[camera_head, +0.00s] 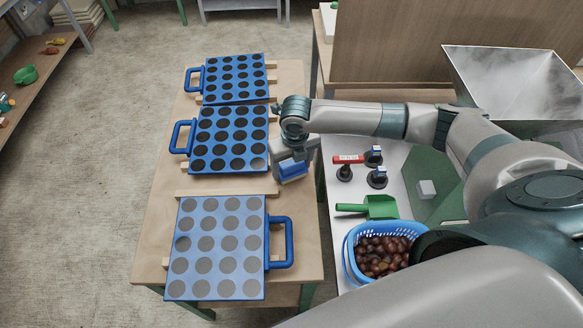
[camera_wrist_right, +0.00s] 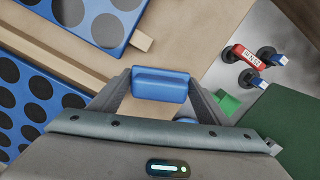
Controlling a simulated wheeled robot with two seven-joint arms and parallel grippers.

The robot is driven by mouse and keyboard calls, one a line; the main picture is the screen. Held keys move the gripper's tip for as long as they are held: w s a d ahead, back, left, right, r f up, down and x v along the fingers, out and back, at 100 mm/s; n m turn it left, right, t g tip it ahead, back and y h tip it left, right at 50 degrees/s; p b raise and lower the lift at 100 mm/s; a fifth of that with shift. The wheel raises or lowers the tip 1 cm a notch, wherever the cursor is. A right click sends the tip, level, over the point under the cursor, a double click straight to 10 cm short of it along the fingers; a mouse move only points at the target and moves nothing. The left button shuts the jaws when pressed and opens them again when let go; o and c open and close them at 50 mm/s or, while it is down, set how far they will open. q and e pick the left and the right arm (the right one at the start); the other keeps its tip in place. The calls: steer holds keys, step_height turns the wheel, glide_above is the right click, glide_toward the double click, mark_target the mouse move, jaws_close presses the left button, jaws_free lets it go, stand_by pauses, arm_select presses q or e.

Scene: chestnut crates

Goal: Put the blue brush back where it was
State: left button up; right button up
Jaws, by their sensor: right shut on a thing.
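My right gripper (camera_head: 293,162) is shut on the blue brush (camera_head: 292,171), a small blue block. It is near the right edge of the wooden table (camera_head: 153,228), beside the middle blue tray; I cannot tell whether the brush touches the table. In the right wrist view the brush (camera_wrist_right: 160,87) sits across between both fingertips of my right gripper (camera_wrist_right: 160,78). Any bristles are hidden. My left gripper is not in view.
Three blue trays with round spots, the nearest one (camera_head: 217,248) included, lie on the table. To the right, a light bench (camera_head: 338,222) holds a red-handled tool (camera_head: 347,160), two blue-topped tools (camera_head: 376,178), a green scoop (camera_head: 379,207) and a blue basket (camera_head: 352,270) of chestnuts.

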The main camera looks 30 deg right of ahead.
mark_target(293, 165)
steer(key=o, duration=1)
steer(key=shift+f, duration=0.1)
steer(key=r+b, duration=0.1)
steer(key=r, duration=0.2)
steer(key=r+b, duration=0.1)
steer(key=r, duration=0.3)
steer(key=s+r+b, duration=0.1)
steer(key=r, duration=0.2)
steer(key=shift+r, duration=0.4)
steer(key=shift+s+r, duration=0.2)
steer(key=shift+r, duration=0.5)
steer(key=shift+r, duration=0.1)
